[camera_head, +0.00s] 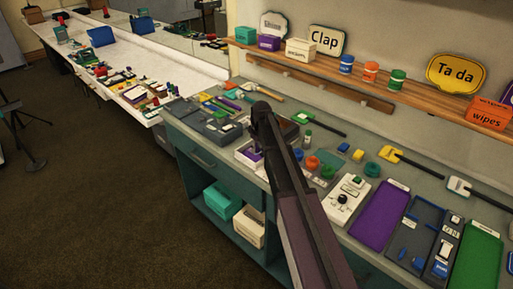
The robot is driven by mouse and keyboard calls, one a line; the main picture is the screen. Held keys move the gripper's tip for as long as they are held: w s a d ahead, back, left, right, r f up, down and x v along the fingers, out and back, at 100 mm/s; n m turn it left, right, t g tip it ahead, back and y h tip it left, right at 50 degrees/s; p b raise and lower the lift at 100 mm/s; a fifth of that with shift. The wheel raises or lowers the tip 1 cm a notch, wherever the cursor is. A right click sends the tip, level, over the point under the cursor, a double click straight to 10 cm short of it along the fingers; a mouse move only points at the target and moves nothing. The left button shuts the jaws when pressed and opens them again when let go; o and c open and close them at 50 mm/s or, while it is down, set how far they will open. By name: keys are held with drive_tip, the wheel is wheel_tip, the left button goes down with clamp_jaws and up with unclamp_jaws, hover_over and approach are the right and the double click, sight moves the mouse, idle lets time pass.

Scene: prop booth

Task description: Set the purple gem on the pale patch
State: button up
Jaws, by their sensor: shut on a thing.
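My arm reaches over the long counter, and its dark end bends down to my gripper (261,151), which is largely hidden by my own arm. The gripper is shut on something. The fingertips and the held thing are too small and covered to make out. Small purple bits show beside it at a pale tray (245,160), but I cannot tell whether one is the purple gem. I cannot pick out the pale patch for certain.
The counter is crowded: a purple panel (380,214), a white control box (346,200), a green panel (472,258) and a dark blue tray (413,238) lie right of my arm. A wooden shelf (420,85) with signs and tins runs above. Several paddles lie at the back.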

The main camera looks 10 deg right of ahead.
idle(0.3)
drive_tip(key=o, duration=0.8)
drive_tip(key=shift+o, duration=0.2)
drive_tip(key=shift+o, duration=0.8)
drive_tip(key=shift+r+p, duration=4)
drive_tip(key=shift+p, duration=0.05)
drive_tip(key=s+m+g, duration=0.1)
drive_tip(key=s+m, duration=0.6)
drive_tip(key=s, duration=2.1)
drive_tip(key=shift+s+a+h, duration=0.15)
drive_tip(key=shift+s+h, duration=0.25)
